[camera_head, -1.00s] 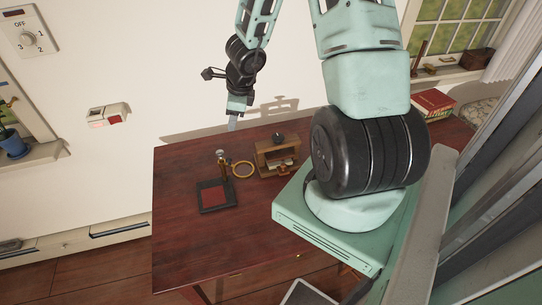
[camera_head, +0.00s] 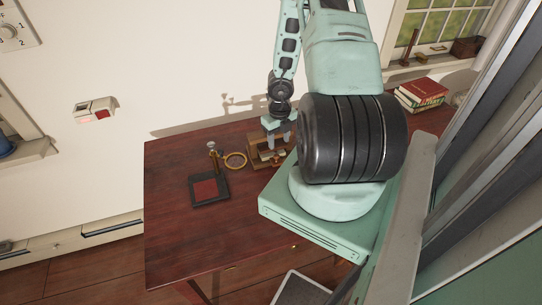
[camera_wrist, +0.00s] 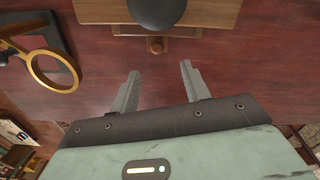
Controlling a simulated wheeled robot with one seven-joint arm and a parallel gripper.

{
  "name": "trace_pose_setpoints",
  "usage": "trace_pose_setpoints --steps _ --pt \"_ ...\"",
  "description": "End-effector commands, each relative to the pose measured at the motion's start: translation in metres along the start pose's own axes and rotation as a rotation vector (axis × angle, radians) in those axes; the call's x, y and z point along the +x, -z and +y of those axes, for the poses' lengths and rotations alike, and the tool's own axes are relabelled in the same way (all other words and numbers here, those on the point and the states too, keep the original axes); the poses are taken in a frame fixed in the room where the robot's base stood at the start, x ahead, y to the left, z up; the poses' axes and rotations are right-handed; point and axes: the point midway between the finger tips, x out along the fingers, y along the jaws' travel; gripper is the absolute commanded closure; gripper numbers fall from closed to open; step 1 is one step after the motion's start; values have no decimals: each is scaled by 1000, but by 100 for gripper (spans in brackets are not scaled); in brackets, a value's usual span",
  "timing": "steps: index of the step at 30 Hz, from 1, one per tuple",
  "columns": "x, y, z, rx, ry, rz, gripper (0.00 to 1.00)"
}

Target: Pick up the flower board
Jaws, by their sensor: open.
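No flower pattern can be made out on any object, so I cannot tell which one is the flower board. A dark square board with a red panel (camera_head: 207,190) lies on the table, left of a small wooden box-like stand (camera_head: 262,152). My gripper (camera_wrist: 158,78) is open and empty, pointing down over the table. In the wrist view the wooden stand (camera_wrist: 205,14) with a round black top lies just beyond the fingertips. In the head view my gripper partly hides the stand.
A small brass post (camera_head: 213,152) stands at the board's back edge. Red books (camera_head: 420,93) are stacked at the right. The table's (camera_head: 185,250) front left is clear.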

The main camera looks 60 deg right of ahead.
Motion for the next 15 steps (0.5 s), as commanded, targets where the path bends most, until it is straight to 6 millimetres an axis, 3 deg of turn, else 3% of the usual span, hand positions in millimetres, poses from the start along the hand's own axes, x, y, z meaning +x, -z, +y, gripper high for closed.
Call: trace_pose_setpoints --steps 1,3,11,15 --pt "14 0 0 -1 1 0 53" --pt "20 -1 0 -2 1 -1 53" --pt "30 -2 0 -2 0 -1 53" --pt "47 -5 2 -3 0 0 53"
